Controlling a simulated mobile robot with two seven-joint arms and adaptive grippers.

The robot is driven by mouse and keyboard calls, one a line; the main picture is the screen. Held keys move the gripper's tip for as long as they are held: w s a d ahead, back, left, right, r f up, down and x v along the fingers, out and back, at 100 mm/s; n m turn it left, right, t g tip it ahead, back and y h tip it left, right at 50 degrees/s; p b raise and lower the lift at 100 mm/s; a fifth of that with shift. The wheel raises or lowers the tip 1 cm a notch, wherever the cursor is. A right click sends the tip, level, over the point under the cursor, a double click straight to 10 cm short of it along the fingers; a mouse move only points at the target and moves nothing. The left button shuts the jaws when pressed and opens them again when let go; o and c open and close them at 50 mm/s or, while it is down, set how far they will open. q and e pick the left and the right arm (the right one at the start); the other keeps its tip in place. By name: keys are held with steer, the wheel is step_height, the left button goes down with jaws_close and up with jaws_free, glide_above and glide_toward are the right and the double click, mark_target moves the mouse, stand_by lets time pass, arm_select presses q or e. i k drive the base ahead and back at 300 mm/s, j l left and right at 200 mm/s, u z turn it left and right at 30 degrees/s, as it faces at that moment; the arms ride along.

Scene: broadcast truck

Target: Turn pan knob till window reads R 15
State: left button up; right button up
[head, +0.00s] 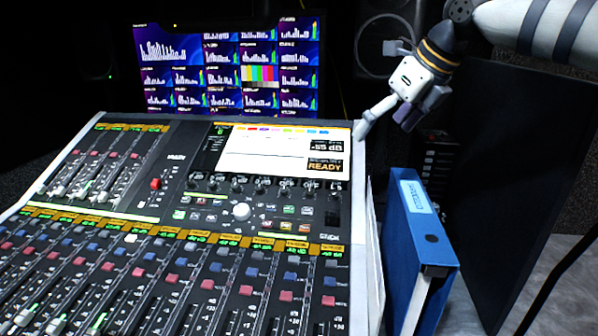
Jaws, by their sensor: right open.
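The mixing console (175,215) fills the lower left, with a lit screen (285,152) at its upper right. The screen has one dark box with a dB figure and one that reads READY. I cannot tell which is the pan knob, and no R or L reading is legible. My right gripper (383,128) is open and empty, to the right of the screen at the console's back right corner, apart from the knobs. My left gripper is out of view.
A blue binder (420,255) stands upright against the console's right side. A monitor (230,65) with colored bars stands behind the console. A dark panel (500,170) rises at the right. The space above the console's controls is clear.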

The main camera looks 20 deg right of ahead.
mark_target(335, 196)
steer(key=k, duration=1.5)
